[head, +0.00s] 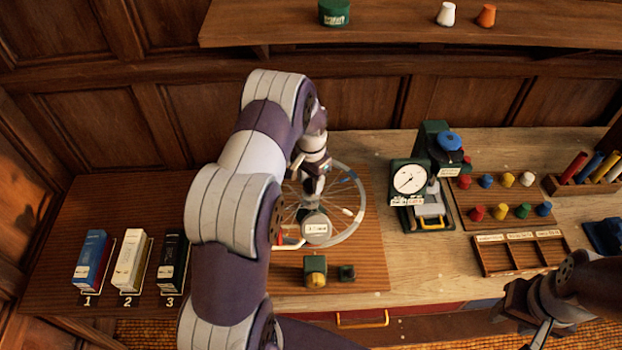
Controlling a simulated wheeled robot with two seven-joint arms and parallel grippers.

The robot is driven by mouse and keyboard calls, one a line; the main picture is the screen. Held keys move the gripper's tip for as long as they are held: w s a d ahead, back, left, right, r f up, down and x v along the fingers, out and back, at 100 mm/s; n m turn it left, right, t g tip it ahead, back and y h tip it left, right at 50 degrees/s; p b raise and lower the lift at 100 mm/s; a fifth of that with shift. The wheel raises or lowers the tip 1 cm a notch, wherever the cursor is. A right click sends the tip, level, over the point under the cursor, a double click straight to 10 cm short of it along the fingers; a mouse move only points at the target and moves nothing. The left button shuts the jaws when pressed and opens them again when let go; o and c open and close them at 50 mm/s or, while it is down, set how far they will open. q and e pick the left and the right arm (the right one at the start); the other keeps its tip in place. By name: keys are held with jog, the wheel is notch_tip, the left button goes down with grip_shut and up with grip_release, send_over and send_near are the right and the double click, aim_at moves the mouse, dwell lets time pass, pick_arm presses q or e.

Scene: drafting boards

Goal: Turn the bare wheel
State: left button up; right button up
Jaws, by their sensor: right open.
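The bare wheel (359,204) is a thin silver rim with fine spokes, lying on a brown wooden board left of the table's middle. A round pale labelled piece (316,229) is at its near side. My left arm reaches over it and hides its left part. My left gripper (312,186) points down over the wheel, inside the rim as seen from here. Its fingers are small and partly hidden, so I cannot tell whether they touch the wheel. My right gripper (532,333) is open at the bottom right, away from the wheel and partly cut off.
A green dial gauge (409,179) stands right of the wheel. A yellow-and-green block (315,271) and a small dark block (347,272) sit in front. Numbered books (130,262) stand at left. Coloured pegs, a divided tray (482,262) and a pen rack are at right.

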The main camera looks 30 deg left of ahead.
pick_arm(q)
grip_shut()
jog(key=shift+n, duration=0.3)
jog(key=n+b, duration=0.2)
jog(key=n, duration=0.1)
jog(key=shift+f+n, duration=0.1)
jog(key=shift+n, duration=0.2)
jog(key=n+b, duration=0.1)
jog(key=n, duration=0.2)
jog(key=shift+n, duration=0.3)
jog(key=shift+n+b, duration=0.55)
jog(key=shift+n, duration=1.45)
jog(key=o, duration=1)
grip_release()
jog(key=shift+d, duration=0.1)
